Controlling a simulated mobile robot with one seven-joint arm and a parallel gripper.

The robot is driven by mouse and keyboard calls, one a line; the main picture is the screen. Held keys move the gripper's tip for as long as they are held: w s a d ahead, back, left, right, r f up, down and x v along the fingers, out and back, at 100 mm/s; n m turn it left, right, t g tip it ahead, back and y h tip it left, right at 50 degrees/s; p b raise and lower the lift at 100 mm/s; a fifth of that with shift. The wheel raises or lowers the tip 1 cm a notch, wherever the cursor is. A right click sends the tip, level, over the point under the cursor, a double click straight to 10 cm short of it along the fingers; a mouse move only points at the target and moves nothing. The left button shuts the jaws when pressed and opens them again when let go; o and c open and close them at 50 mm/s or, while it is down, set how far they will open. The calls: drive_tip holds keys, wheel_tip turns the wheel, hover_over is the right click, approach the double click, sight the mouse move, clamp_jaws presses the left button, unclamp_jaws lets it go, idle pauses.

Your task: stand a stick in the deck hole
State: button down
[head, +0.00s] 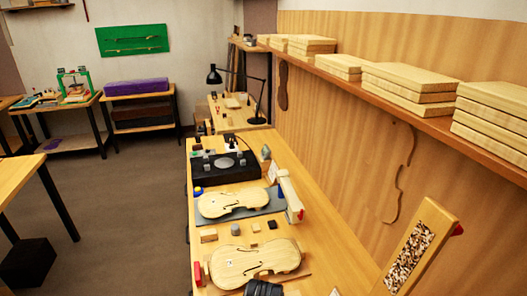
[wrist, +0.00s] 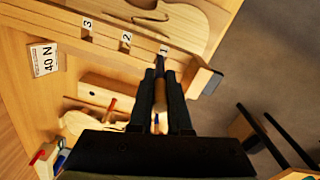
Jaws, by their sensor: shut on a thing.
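In the wrist view my gripper (wrist: 160,75) points up the picture, with its two black fingers shut on a slim tan stick (wrist: 160,97). The stick runs along between the fingers. Its tip reaches close to the tag marked 1 (wrist: 163,50); I cannot tell whether it touches anything there. Tags marked 2 (wrist: 126,41) and 3 (wrist: 87,26) stand in a row to the left, along a pale wooden strip beside a violin body (wrist: 190,22). I cannot make out the deck hole. I cannot pick out my gripper or the stick surely in the head view.
A 40 N label (wrist: 43,60) lies at the left of the wrist view. A red-handled tool (wrist: 111,106) lies below the strip. In the head view, violin plates (head: 255,262) and small blocks lie on the long bench; stacked boards (head: 405,82) fill the shelf. Open floor (head: 110,205) lies left.

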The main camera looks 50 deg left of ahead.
drive_tip(key=shift+f+b, duration=1.55)
drive_tip(key=shift+f, duration=1.05)
drive_tip(key=shift+r, duration=0.1)
